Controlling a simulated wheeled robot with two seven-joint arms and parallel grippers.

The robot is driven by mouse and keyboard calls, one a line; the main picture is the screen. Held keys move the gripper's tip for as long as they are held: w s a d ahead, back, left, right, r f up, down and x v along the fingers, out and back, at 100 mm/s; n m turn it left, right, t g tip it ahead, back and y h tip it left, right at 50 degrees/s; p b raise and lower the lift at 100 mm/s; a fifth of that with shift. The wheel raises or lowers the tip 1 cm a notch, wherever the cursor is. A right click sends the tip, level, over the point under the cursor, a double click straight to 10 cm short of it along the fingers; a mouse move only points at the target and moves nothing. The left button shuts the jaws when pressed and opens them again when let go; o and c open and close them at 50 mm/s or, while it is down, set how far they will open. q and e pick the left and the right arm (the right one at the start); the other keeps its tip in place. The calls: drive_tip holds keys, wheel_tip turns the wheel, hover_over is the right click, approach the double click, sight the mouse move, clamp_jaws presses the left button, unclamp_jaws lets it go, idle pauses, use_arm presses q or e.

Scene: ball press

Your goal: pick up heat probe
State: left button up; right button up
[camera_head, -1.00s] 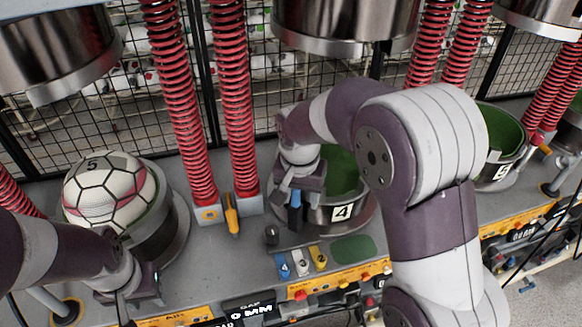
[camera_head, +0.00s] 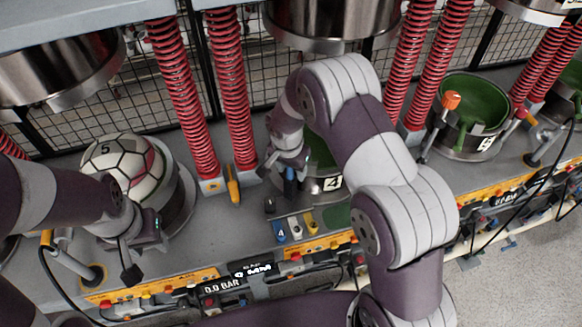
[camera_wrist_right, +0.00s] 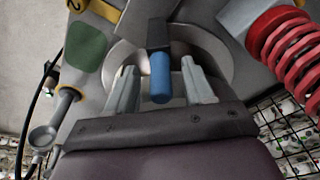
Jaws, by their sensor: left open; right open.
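A blue cylindrical handle on a dark block (camera_wrist_right: 160,75), which may be the heat probe, stands at the front of station 4's cup. My right gripper (camera_wrist_right: 159,66) is open, with one finger on each side of the blue handle and a visible gap on both sides. In the head view the blue handle (camera_head: 289,186) shows just below my right gripper (camera_head: 289,168). My left gripper (camera_head: 138,258) is open, low in front of station 5's cup, with no object visible in it; its fingertips are hard to make out.
A ball marked 5 (camera_head: 125,165) sits in the left cup. An orange-handled tool (camera_head: 233,184) stands by the red springs (camera_head: 232,110). A green-lined cup (camera_head: 470,115) stands at right. Steel press heads hang above.

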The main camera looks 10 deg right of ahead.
drive_tip(key=shift+a, duration=0.1)
drive_tip(key=c, duration=0.3)
clamp_jaws()
drive_tip(key=shift+r, duration=0.1)
wheel_tip(320, 180, up, 10)
drive_tip(key=b, duration=0.3)
drive_tip(key=shift+s+f+b, duration=0.1)
drive_tip(key=shift+f+b, duration=0.15)
drive_tip(key=shift+b, duration=0.15)
drive_tip(key=shift+r, duration=0.2)
